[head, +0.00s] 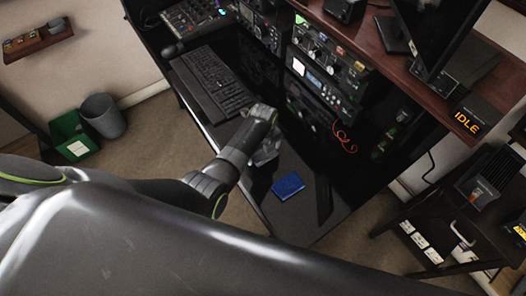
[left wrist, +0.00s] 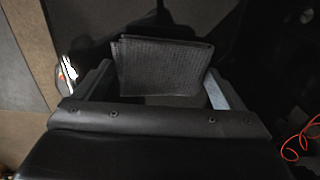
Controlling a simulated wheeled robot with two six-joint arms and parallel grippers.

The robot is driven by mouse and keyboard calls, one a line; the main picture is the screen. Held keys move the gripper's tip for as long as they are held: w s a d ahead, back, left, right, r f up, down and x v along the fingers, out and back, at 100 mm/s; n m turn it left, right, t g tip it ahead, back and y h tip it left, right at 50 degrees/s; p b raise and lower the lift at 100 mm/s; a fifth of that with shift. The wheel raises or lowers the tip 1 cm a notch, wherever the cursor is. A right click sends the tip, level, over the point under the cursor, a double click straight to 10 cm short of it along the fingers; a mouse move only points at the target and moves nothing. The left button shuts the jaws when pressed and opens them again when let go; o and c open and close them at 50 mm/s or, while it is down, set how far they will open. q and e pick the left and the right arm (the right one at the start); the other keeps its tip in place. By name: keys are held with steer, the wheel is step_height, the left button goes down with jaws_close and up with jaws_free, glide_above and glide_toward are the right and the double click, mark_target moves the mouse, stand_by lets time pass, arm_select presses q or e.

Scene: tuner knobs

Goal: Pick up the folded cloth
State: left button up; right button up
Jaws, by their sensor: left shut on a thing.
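The folded cloth (left wrist: 163,62) is dark grey with a ribbed weave. In the left wrist view it stands between the two fingers of my left gripper, its folded layers showing along the top edge. My left gripper (head: 267,152) is shut on the cloth, low over the black desk. In the head view the cloth is hard to make out against the gripper and dark desk. I cannot tell if the cloth still touches the desk. My right gripper is in neither view.
A blue box-like item (head: 288,187) lies on the desk (head: 305,228) just right of the gripper. A keyboard (head: 213,83) lies behind it. Radio units (head: 328,78) line the back, with an orange cable (head: 344,138). The desk's front right is mostly clear.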

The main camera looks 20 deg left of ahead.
mark_target(263, 152)
arm_select(q)
step_height(263, 152, up, 10)
stand_by(0.6)
